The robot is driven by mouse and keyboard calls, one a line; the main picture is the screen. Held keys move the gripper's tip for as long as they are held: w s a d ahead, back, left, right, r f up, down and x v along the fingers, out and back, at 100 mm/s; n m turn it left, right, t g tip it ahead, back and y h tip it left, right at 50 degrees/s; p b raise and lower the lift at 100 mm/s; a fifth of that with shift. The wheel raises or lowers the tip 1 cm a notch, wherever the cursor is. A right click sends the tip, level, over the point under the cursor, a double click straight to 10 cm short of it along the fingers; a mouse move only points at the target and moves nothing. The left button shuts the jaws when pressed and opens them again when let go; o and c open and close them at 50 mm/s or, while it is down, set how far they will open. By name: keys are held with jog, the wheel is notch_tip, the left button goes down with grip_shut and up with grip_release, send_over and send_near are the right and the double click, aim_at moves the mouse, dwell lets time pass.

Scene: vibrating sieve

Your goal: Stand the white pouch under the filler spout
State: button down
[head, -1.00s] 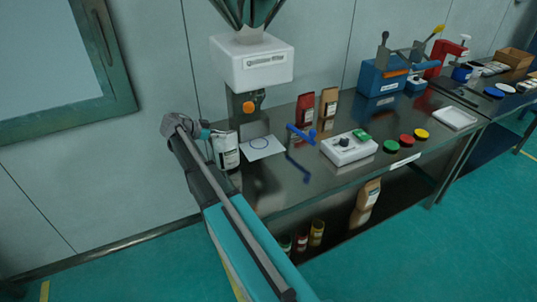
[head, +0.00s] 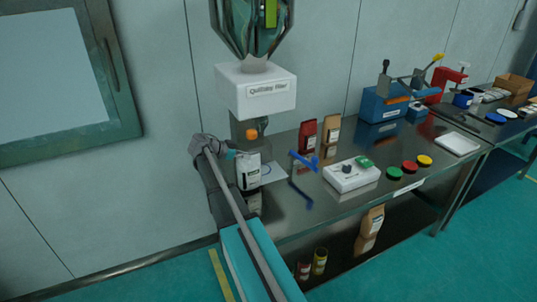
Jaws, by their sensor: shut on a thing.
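The white pouch (head: 248,174) with a dark label stands upright at the near left end of the steel bench. My gripper (head: 235,156) is shut on it from the left; the fingertips are largely hidden. The filler (head: 255,92) is a white box below a dark green hopper, with an orange spout piece (head: 251,134) under it. The pouch is below this spout piece in the picture and covers part of a white card (head: 273,172) with a blue ring mark. I cannot tell whether the pouch's base touches the bench or is slightly above it.
A blue handled tool (head: 303,164) is right of the card. A red pouch (head: 307,136) and a brown pouch (head: 330,134) stand behind it. The bench top (head: 325,208) is bare near the front edge.

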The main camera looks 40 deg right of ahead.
jog(key=d, duration=0.3)
jog(key=s+d, duration=0.1)
jog(key=d, duration=0.2)
jog(key=shift+s, duration=0.2)
jog(key=b+x, duration=0.1)
jog(key=x, duration=0.3)
jog(key=shift+d+r+b, duration=0.15)
jog(key=shift+b, duration=0.15)
dwell(0.4)
jog(key=c, duration=0.8)
grip_release()
jog(key=shift+r, duration=0.1)
